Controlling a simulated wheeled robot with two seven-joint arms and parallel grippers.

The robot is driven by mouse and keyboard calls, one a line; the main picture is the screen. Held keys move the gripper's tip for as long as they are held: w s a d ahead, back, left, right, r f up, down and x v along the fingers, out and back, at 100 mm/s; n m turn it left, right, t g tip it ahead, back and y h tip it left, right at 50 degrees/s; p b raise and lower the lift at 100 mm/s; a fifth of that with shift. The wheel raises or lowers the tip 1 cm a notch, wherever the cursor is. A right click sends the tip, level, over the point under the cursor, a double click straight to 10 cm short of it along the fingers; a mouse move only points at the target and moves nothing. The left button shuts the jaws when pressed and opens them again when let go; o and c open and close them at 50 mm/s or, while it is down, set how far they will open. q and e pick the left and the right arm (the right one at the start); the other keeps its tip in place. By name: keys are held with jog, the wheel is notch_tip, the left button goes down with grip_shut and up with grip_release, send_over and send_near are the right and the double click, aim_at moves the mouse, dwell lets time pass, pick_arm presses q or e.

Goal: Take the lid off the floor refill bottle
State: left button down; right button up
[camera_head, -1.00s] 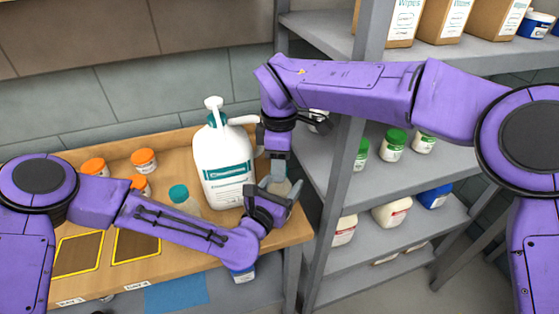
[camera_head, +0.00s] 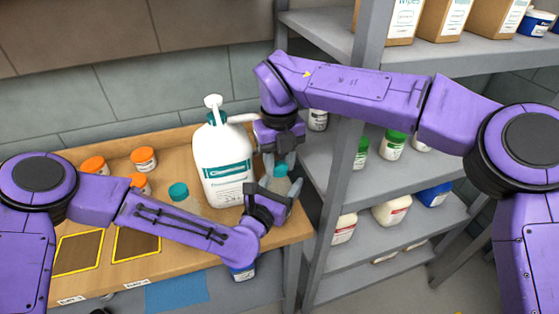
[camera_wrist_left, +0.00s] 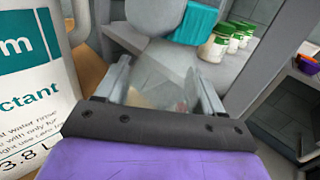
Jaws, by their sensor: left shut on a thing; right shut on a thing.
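A clear refill bottle (camera_head: 280,186) with a teal lid (camera_head: 281,169) is at the table's right edge. My left gripper (camera_head: 271,190) is shut on the bottle body; the see-through body also shows between its fingers in the left wrist view (camera_wrist_left: 155,92). My right gripper (camera_head: 281,158) comes from above and is shut on the lid. The ribbed teal lid also shows in the left wrist view (camera_wrist_left: 197,22), beside a grey finger of my right gripper. Whether the lid still touches the bottle neck cannot be told.
A large white pump jug (camera_head: 222,165) stands just left of my grippers. Another teal-capped bottle (camera_head: 179,193) and several orange-lidded jars (camera_head: 143,159) stand on the wooden table (camera_head: 110,285). A grey shelf post (camera_head: 340,170) and shelves with tubs are close on the right.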

jog(key=n, duration=0.7)
jog(key=o, duration=1.2)
jog(key=shift+c, duration=0.2)
